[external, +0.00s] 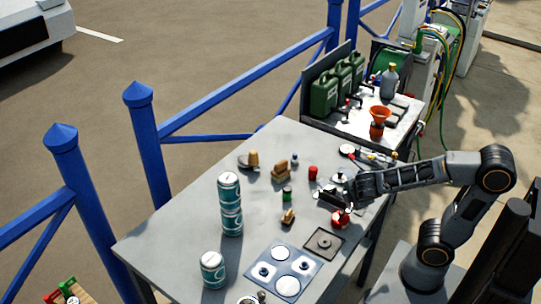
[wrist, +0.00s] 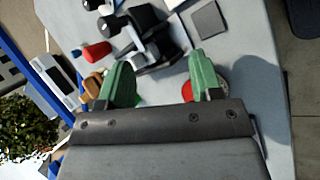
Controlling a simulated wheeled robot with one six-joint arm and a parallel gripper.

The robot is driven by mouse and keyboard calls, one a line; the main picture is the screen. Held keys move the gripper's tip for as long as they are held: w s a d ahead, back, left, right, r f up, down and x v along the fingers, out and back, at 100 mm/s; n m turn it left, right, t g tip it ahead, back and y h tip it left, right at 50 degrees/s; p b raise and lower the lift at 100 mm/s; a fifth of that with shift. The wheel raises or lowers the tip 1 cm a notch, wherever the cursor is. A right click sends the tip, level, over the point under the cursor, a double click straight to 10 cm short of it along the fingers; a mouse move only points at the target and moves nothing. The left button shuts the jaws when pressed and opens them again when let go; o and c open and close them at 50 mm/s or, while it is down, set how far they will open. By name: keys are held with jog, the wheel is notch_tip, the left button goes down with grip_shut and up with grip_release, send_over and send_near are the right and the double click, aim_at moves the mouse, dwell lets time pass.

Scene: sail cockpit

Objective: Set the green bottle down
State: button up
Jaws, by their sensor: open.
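A small green cylinder with a dark top (external: 287,194), which looks like the green bottle, stands upright on the grey table (external: 190,192). My gripper (external: 327,198) is to its right over the table, with clear space between them. In the wrist view, my gripper (wrist: 160,82) has its two green fingers spread wide. No bottle shows held between them. I cannot make out the green bottle for sure in the wrist view.
A red can (external: 313,173) and a red round item (external: 340,218) stand close to my gripper. Tall teal cans (external: 230,205) and a panel with round pads (external: 283,270) are nearer the front. Green jerry cans (external: 324,95) stand on a side bench.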

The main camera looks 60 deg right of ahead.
jog(key=s+m+y, duration=0.1)
jog(key=m, duration=0.2)
jog(key=s+a+m+g+y, duration=0.1)
jog(key=s+m+y, duration=0.1)
jog(key=m, duration=0.1)
jog(key=s+a+m+y, duration=0.1)
jog(key=m, duration=0.3)
jog(key=shift+s+r+g, duration=0.1)
jog(key=shift+s+g, duration=0.2)
jog(key=shift+s, duration=0.05)
jog(key=shift+s+a+r+m+y, duration=0.15)
jog(key=shift+a+m+y, duration=0.1)
jog(key=shift+m+y, duration=0.3)
jog(key=shift+s+a+r+m+y, duration=0.1)
jog(key=shift+a+m+y, duration=0.2)
jog(key=shift+m, duration=0.35)
jog(key=shift+r, duration=0.1)
